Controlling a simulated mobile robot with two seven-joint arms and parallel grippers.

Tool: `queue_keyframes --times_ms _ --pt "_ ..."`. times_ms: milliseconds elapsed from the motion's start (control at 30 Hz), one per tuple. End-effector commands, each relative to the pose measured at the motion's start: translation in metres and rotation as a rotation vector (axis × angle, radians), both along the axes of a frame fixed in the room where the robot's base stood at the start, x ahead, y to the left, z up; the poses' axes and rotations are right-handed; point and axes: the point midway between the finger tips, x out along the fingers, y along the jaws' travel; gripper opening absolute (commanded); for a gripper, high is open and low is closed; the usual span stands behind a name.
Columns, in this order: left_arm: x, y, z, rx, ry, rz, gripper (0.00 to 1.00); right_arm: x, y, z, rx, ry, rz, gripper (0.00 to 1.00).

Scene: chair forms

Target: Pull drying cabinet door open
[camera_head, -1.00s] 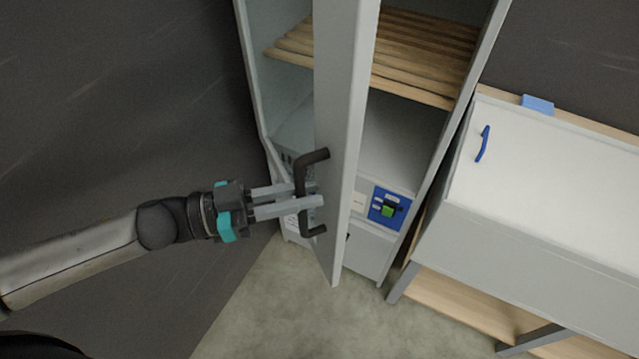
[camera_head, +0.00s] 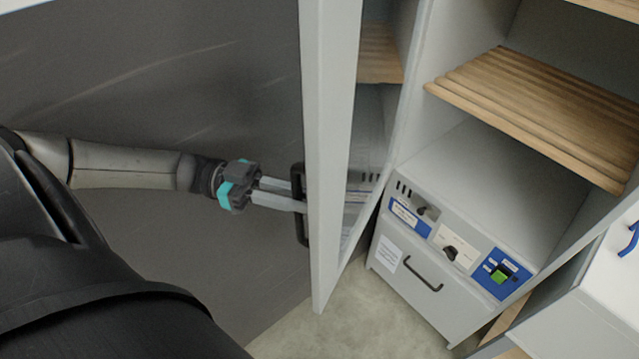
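The drying cabinet (camera_head: 462,152) stands right of centre with its inside in plain view. Its tall grey door (camera_head: 328,130) stands well open, edge toward me, left of the opening. A black bar handle (camera_head: 299,228) is on the door's left face. My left gripper (camera_head: 300,196) comes in from the left, its two light fingers at the middle of the handle, with the handle bar partly hidden by them. The frame does not show clearly whether the fingers are closed tight on the bar. My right gripper is not in view.
Inside the cabinet is a slatted wooden shelf (camera_head: 545,110). Below it is a control panel with knobs and a green switch (camera_head: 500,273), above a drawer front (camera_head: 415,285). A white-topped unit (camera_head: 600,300) stands close at the right. Floor (camera_head: 350,325) is free in front.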

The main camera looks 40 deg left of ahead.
Motion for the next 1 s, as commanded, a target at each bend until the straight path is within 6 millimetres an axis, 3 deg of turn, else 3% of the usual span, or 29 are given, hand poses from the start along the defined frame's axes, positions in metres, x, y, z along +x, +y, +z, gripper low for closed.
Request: queue_keyframes --times_ms 567,600,833,1000 --pt "-0.0005 0.0098 -0.0020 0.004 0.004 0.001 0.00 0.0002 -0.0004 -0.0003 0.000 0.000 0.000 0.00" --pt "-0.0005 0.0098 -0.0020 0.004 0.004 0.001 0.24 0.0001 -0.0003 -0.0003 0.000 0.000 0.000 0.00" --pt "-0.0001 0.0096 -0.0011 0.002 0.003 0.001 0.50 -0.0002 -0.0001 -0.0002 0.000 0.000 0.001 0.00" --pt "0.0001 0.0095 -0.0007 0.001 0.001 0.001 0.50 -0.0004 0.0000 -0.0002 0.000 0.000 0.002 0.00"
